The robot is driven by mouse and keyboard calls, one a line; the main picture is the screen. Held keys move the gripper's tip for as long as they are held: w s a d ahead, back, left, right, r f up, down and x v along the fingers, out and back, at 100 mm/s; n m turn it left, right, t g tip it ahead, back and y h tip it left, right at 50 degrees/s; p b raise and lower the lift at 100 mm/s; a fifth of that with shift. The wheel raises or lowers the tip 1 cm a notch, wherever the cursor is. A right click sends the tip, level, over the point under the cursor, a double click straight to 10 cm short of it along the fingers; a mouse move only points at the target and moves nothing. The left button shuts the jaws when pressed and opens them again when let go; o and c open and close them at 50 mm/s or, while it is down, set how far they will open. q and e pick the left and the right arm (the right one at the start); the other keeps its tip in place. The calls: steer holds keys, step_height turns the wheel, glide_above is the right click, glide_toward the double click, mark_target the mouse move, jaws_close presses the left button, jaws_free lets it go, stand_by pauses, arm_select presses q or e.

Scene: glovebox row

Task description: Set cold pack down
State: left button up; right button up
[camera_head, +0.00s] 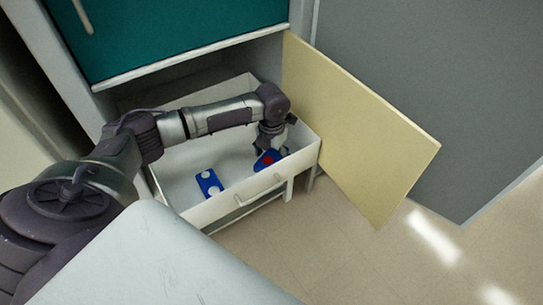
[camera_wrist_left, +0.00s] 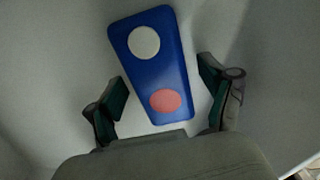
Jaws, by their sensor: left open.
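A blue cold pack (camera_head: 263,164) with a red spot lies in the right part of the white drawer (camera_head: 225,203). In the left wrist view the pack (camera_wrist_left: 155,75) shows one white disc and one pink-red disc. My left gripper (camera_head: 270,147) reaches down into the drawer over this pack. In the left wrist view its fingers (camera_wrist_left: 165,98) stand apart on either side of the pack's near end, with gaps between them and the pack. A second blue pack (camera_head: 208,183) with white discs lies to the left in the drawer. My right gripper is not in view.
A cream door panel (camera_head: 360,130) stands open just right of the drawer. A teal front (camera_head: 165,35) is above the drawer. A pale surface (camera_head: 150,265) fills the bottom left. Floor (camera_head: 330,240) is clear in front of the drawer. The drawer floor between the packs is bare.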

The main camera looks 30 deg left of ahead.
mark_target(272, 156)
arm_select(q)
steer(key=shift+r, duration=0.15)
step_height(272, 156, up, 12)
steer(key=p, duration=0.3)
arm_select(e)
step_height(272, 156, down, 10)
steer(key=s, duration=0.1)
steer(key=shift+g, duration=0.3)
